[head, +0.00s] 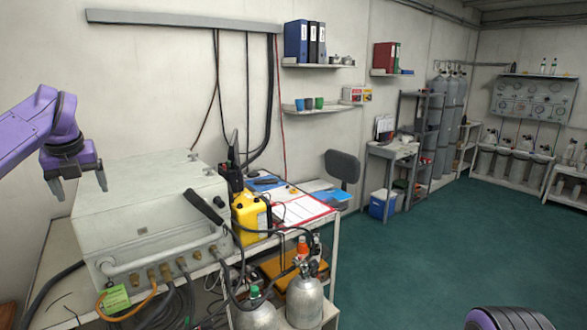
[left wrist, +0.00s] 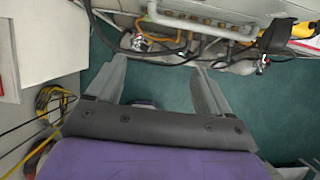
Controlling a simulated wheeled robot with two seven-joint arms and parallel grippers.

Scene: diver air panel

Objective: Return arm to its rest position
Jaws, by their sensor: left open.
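My left arm is purple and comes in from the left in the head view. Its gripper (head: 80,187) is open and empty, with the fingers pointing down, in front of the wall and left of the grey-white air panel box (head: 150,205). The pipe and hoses on the front of the box show at the top of that view. My right gripper is not in view; a purple part of mine shows at the bottom right of the head view.
The box stands on a table (head: 325,235) with a yellow case (head: 250,217) and papers. Gas cylinders (head: 304,298) and hoses stand in front of it. A chair (head: 342,168) and a blue cooler (head: 382,204) are further back. The green floor (head: 430,245) on the right is clear.

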